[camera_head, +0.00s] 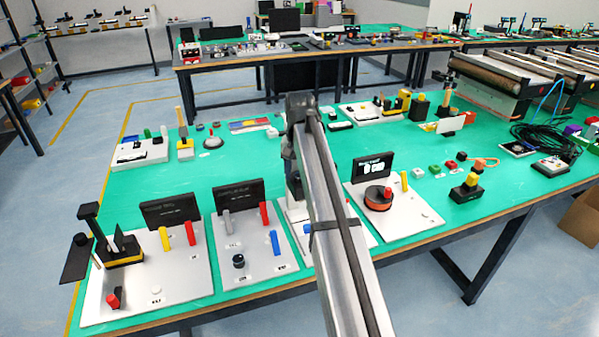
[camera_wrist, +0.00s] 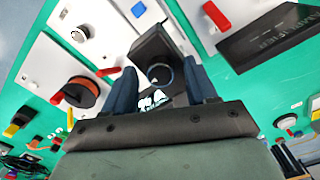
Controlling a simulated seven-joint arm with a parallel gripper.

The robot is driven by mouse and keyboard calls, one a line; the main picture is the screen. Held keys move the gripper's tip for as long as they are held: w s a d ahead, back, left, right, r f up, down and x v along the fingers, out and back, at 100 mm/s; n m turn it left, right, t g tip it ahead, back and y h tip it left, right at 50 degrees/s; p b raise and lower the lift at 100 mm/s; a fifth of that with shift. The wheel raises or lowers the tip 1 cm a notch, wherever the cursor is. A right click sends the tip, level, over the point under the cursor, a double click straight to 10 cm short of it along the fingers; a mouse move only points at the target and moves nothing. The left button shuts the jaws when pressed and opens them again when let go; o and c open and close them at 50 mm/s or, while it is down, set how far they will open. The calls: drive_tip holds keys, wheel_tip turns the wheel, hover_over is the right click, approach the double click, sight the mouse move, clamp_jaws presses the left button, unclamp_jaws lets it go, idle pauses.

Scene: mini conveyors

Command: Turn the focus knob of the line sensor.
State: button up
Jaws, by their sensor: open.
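The line sensor appears to be the black box-shaped device (camera_wrist: 150,45) on a pale panel in the wrist view. A dark round ring (camera_wrist: 160,74), which may be its focus knob, shows on its near face. My gripper (camera_wrist: 160,66) is open, with one dark blue finger on each side of the ring. I cannot tell whether the fingers touch it.
A panel with a black display (camera_head: 238,193), levers and a dark knob (camera_head: 239,261) stands to the left. A panel with an orange round part (camera_head: 378,198) stands to the right. A black cable coil (camera_head: 550,140) lies at the far right.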

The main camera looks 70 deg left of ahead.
wheel_tip(320, 180, up, 14)
idle(0.6)
drive_tip(key=shift+f, duration=0.15)
idle(0.3)
